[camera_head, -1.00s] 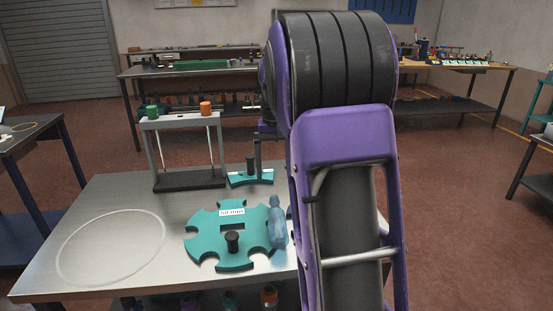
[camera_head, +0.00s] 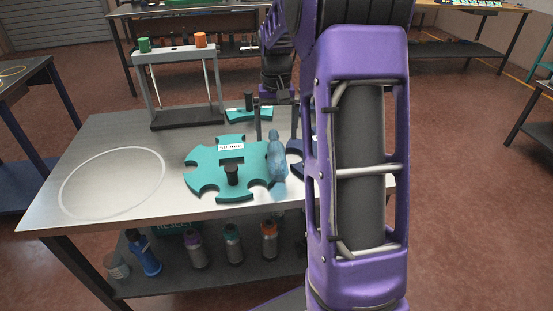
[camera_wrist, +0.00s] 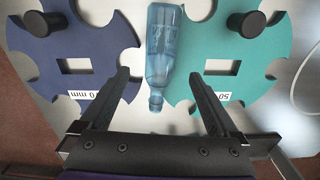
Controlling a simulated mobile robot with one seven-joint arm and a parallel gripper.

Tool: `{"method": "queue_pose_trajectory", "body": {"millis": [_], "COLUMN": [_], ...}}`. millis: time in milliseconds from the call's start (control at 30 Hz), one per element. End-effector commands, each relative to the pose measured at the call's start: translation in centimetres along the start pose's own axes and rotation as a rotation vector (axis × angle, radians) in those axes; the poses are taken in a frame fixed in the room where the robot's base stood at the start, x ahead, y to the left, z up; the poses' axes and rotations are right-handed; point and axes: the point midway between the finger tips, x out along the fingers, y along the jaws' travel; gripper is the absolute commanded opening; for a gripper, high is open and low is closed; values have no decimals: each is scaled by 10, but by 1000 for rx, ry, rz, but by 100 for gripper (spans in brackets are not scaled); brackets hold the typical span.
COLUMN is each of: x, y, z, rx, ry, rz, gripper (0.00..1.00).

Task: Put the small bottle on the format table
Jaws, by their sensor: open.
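The small bottle (camera_head: 277,160) is translucent blue and stands upright on the steel-topped table (camera_head: 100,208), at the right edge of a teal star-shaped plate (camera_head: 210,160). In the wrist view the bottle (camera_wrist: 163,50) lies between the teal plate (camera_wrist: 245,60) and a dark blue plate (camera_wrist: 60,45) marked "0 mm". My gripper (camera_head: 276,130) is open just behind and above the bottle in the head view. In the wrist view its two fingers (camera_wrist: 158,80) are spread to either side of the bottle, apart from it. I take this steel table for the format table; no label names it.
A pale circle (camera_head: 66,182) marks a bare area at the table's left. A stand with green and orange knobs (camera_head: 185,120) is at the back. Several capped bottles (camera_head: 233,245) and a blue bottle (camera_head: 147,255) are on the lower shelf. My arm hides the table's right part.

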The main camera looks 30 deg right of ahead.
Motion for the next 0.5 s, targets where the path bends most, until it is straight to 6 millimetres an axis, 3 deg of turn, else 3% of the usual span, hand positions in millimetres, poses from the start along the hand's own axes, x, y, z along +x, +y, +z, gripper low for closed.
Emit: {"method": "queue_pose_trajectory", "body": {"millis": [267, 500], "x": [23, 58], "y": [0, 0], "z": [1, 6], "rx": [0, -1], "ry": [0, -1], "rz": [-1, -2], "gripper": [96, 96]}}
